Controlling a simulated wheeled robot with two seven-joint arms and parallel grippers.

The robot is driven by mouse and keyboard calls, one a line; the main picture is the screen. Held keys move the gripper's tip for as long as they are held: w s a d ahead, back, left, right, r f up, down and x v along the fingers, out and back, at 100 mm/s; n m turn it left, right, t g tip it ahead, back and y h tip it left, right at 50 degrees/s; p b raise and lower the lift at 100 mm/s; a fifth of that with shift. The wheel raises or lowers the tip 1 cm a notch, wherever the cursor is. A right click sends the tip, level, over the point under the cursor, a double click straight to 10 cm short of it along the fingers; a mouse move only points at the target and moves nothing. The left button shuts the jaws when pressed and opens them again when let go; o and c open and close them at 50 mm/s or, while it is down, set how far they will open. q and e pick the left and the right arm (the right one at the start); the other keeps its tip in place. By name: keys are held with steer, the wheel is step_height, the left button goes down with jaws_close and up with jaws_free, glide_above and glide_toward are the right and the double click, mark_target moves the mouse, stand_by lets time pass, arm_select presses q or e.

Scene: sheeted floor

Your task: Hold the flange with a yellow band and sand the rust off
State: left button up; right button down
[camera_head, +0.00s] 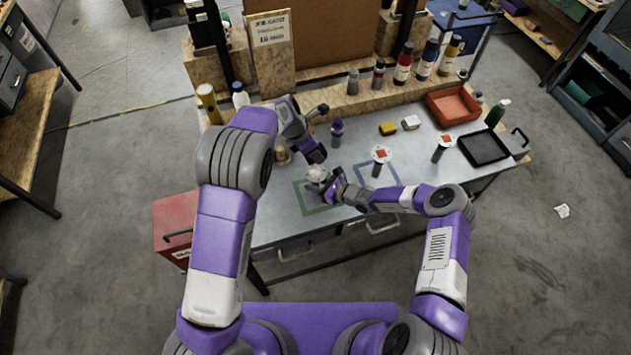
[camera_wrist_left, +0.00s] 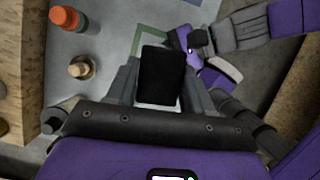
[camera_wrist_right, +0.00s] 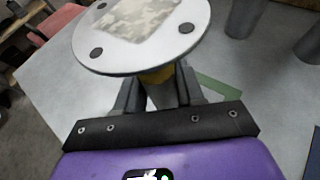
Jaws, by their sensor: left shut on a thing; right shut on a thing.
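My right gripper (camera_head: 332,184) is shut on the stem of a flange (camera_head: 317,173) above the green square outline (camera_head: 312,209). In the right wrist view the flange's round white face (camera_wrist_right: 142,62) has dark holes and a mottled beige-grey patch, and a yellow band (camera_wrist_right: 157,76) shows just under it. My left gripper (camera_wrist_left: 160,95) is shut on a black-faced block with a white edge (camera_wrist_left: 158,102). In the head view the left gripper (camera_head: 313,150) is close above and behind the flange; contact cannot be told. Its block is hard to make out there.
Two other flanges with orange-red patches stand to the right, one by the blue outline (camera_head: 381,154), one farther right (camera_head: 442,149). A yellow block (camera_head: 388,128) and white block (camera_head: 411,122) lie behind. A red tray (camera_head: 453,105), black tray (camera_head: 485,148) and several bottles edge the table.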

arm_select(q)
steer(key=m, duration=0.1)
steer(key=m+g, duration=0.1)
steer(key=m, duration=0.1)
steer(key=shift+w+d+f, duration=0.25)
steer(key=shift+f, duration=0.05)
steer(key=m+g, duration=0.2)
steer(key=m, duration=0.2)
steer(key=shift+a+f+m, duration=0.1)
steer(key=shift+f+m, duration=0.05)
steer(key=shift+m, duration=0.25)
steer(key=shift+a+m+g, duration=0.1)
steer(key=shift+m+g, duration=0.2)
steer(key=shift+m, duration=0.3)
